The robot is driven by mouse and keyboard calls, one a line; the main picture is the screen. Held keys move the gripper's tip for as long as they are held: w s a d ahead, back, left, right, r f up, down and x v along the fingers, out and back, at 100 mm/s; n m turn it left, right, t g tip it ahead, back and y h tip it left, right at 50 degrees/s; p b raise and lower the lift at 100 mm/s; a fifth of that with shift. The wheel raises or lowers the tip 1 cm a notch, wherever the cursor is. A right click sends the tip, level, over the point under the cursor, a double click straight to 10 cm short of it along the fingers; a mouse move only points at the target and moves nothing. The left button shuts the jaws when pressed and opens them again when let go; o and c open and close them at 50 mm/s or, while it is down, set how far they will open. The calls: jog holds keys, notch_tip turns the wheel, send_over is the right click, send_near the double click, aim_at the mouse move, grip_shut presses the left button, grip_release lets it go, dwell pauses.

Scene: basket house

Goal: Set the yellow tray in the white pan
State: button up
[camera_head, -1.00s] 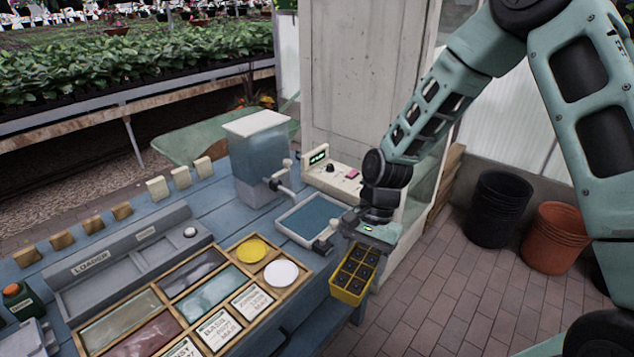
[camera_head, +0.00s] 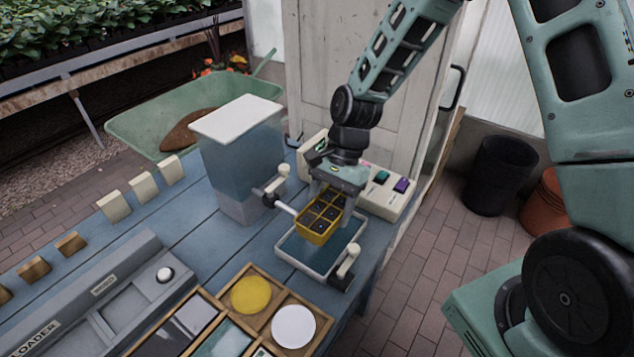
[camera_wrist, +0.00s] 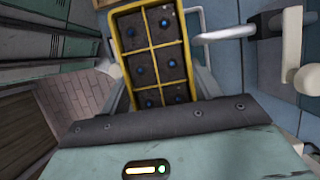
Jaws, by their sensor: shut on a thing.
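The yellow tray (camera_head: 318,220) has several dark cells. My gripper (camera_head: 336,192) is shut on it and holds it over the white pan (camera_head: 309,269). The pan is a shallow white-rimmed basin with a blue-grey inside, on the blue bench's right end. Whether the tray touches the pan floor cannot be told. In the wrist view the yellow tray (camera_wrist: 152,48) fills the top middle, its cells holding dark soil with blue dots. Part of the pan is hidden behind the tray.
A water tank (camera_head: 240,160) with a tap (camera_head: 281,202) stands left of the pan. A control box (camera_head: 377,194) with coloured buttons is behind it. A lever valve (camera_head: 347,262) sits at the pan's right front. A wooden divided box (camera_head: 262,325) lies in front.

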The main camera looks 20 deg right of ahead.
jog(key=shift+w+f, duration=0.2)
jog(key=shift+w, duration=0.05)
notch_tip(320, 180, down, 6)
jog(key=b, duration=0.5)
jog(key=shift+r+b, duration=0.1)
jog(key=shift+b, duration=0.3)
jog(key=shift+f, duration=0.55)
jog(key=shift+f+b, duration=0.45)
jog(key=shift+f, duration=0.3)
jog(key=o, duration=1.3)
jog(key=shift+o, duration=0.3)
jog(key=shift+s, duration=0.15)
jog(key=shift+c, duration=0.3)
